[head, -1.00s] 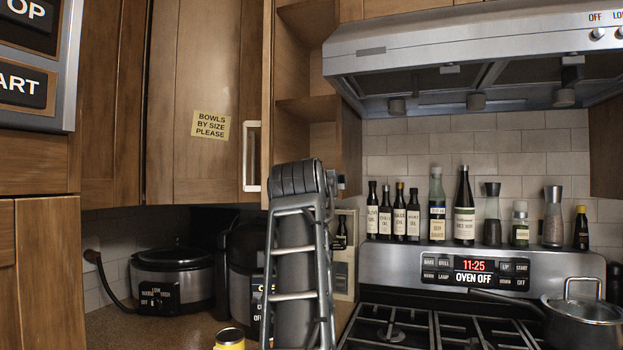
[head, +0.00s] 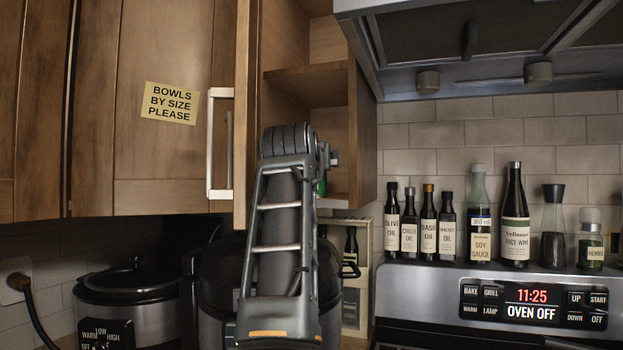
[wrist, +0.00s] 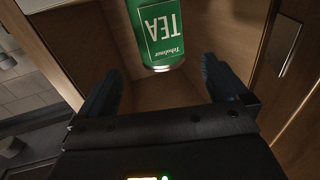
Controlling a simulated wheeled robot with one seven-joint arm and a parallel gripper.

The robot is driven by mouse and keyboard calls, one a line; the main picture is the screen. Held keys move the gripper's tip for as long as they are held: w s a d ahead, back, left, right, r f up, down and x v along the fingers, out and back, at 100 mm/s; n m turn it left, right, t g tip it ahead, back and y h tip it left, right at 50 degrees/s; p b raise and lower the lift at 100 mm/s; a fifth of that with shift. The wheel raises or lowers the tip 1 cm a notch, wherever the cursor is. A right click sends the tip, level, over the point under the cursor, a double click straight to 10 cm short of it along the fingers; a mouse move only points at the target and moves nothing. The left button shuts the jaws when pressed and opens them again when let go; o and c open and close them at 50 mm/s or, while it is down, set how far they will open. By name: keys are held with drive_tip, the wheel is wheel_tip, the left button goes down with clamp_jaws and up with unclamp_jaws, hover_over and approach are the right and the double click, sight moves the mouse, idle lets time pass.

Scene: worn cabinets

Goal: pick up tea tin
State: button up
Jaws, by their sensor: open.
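In the head view a sliver of green, likely the tin (head: 321,187), shows beside my arm on the lower cabinet shelf. My arm hides the rest and the gripper there.
An open cabinet door with a pale handle (head: 220,143) stands left of my arm. The cabinet side wall (head: 363,140) and range hood (head: 460,60) are at right. Several bottles (head: 450,225) line the stove back. A slow cooker (head: 135,283) is on the counter.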

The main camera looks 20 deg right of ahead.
drive_tip(key=x, duration=0.2)
drive_tip(key=shift+w+r+p, duration=0.15)
drive_tip(key=shift+w+p, duration=0.15)
drive_tip(key=p+x, duration=0.2)
drive_tip(key=x, duration=0.3)
drive_tip(key=shift+w+d, duration=0.15)
drive_tip(key=shift+w, duration=0.4)
drive_tip(key=c, duration=1.2)
